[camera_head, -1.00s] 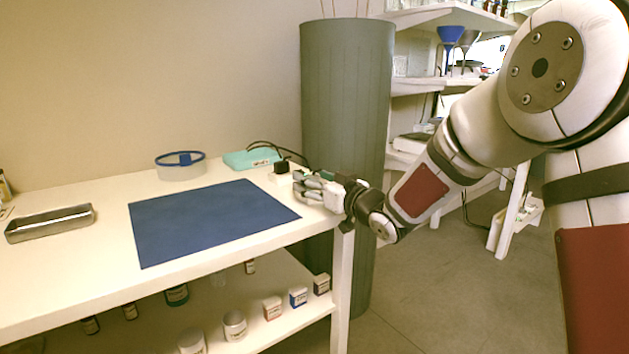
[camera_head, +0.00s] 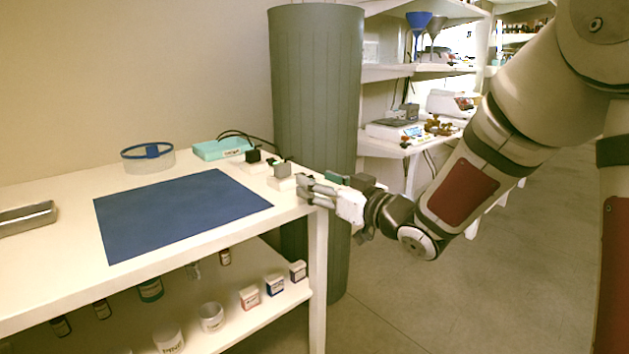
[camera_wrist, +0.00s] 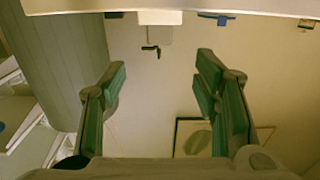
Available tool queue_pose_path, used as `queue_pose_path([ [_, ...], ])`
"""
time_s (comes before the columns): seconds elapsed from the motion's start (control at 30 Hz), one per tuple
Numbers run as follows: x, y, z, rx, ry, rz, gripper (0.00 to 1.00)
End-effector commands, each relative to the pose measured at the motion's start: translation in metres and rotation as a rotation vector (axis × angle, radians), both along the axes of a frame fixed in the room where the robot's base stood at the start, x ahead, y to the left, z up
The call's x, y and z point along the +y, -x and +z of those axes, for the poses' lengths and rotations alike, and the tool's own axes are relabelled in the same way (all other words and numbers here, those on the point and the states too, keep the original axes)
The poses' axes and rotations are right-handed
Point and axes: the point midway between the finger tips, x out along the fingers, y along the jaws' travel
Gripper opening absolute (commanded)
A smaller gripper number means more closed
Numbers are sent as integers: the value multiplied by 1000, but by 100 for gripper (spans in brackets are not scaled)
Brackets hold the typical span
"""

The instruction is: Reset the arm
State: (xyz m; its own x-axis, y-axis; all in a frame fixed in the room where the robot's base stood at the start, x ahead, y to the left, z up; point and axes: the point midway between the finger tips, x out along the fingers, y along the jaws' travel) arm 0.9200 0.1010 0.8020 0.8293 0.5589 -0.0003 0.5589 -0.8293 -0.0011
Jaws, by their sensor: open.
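My gripper (camera_head: 308,189) is at the right end of the white table (camera_head: 70,190), close to its edge, with my arm reaching in from the right. In the wrist view my gripper (camera_wrist: 158,75) shows its green-lined fingers spread apart with nothing between them. The table edge runs along the top of the wrist view, beyond the fingertips.
A blue mat (camera_head: 180,212) lies on the table. A clear round container with a blue rim (camera_head: 148,158), a teal box (camera_head: 222,148) and a metal tray (camera_head: 26,218) are also there. Bottles and small boxes (camera_head: 250,297) stand on the lower shelf. A grey-green column (camera_head: 316,90) stands behind.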

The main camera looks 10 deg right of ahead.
Motion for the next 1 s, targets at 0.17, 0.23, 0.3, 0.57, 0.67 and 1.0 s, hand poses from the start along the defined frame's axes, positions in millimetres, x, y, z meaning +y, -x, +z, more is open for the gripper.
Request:
queue_pose_path([
  [0.17, 0, 0, 0, 0, 0, 0, 56],
  [0.23, 0, 0, 0, 1, 2, -2, 56],
  [0.3, -2, 0, 0, 9, 16, -14, 56],
  [0.57, -41, 13, -1, 164, 204, -225, 56],
  [0.67, -66, 31, -4, 265, 282, -334, 56],
  [1.0, -131, 152, -20, 686, 429, -604, 56],
])
